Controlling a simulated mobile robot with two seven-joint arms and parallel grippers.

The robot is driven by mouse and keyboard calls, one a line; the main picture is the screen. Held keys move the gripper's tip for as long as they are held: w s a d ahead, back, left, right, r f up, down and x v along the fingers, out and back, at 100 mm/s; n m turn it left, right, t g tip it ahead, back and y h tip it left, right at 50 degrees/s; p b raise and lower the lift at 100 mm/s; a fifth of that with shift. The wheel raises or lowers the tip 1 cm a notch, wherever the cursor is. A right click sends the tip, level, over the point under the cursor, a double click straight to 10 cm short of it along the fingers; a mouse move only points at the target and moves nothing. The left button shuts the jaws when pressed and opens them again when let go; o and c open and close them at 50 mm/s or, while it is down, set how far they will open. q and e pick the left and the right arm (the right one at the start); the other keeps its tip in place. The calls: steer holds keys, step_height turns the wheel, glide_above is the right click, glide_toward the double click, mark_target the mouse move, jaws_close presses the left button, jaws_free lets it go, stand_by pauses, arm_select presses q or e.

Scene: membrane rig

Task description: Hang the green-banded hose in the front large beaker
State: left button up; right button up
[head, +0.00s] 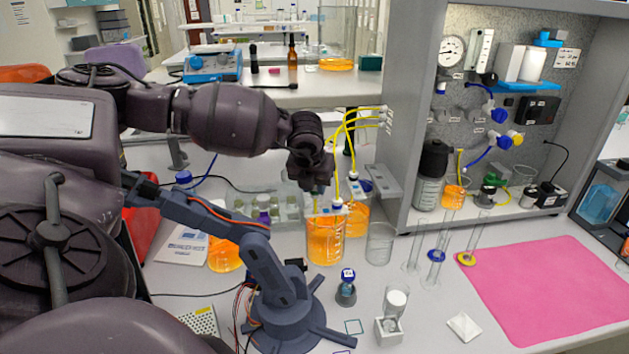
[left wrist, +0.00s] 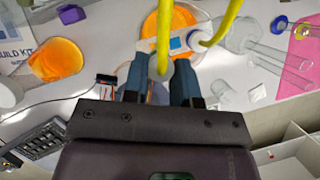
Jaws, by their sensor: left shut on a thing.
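The front large beaker (head: 325,245) holds orange liquid and stands beside a second orange-filled beaker (head: 357,220) behind it. Yellow hoses (head: 350,125) run from the panel's side wall towards the beakers. My left gripper (head: 317,188) is above the front beaker, fingers down, shut on a yellow hose. In the left wrist view the fingers (left wrist: 160,85) close around this hose (left wrist: 142,50), with the orange beaker (left wrist: 168,18) beyond. A white clip with a blue label (left wrist: 178,42) is at the rim. I cannot make out a green band, and the hose's lower end is hidden. My right gripper is not in view.
A small blue-grey tabletop arm (head: 270,265) stands close in front of the beaker. An empty beaker (head: 380,245) is to the right, with glass cylinders (head: 437,262) further right. An orange-filled flask (head: 223,255) is to the left. The pink mat (head: 545,290) is clear.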

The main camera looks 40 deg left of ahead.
arm_select(q)
steer(key=shift+f+b, duration=0.5)
steer(key=shift+f, duration=1.8)
steer(key=shift+f+b, duration=0.2)
steer(key=shift+b, duration=0.2)
steer(key=o, duration=1)
steer(key=shift+o, duration=0.2)
steer(key=shift+r, duration=0.1)
steer(key=b, duration=0.1)
glide_toward(314, 198)
steer(key=shift+w+a+f, duration=0.1)
steer(key=shift+w+f, duration=0.05)
steer(key=shift+f, duration=0.1)
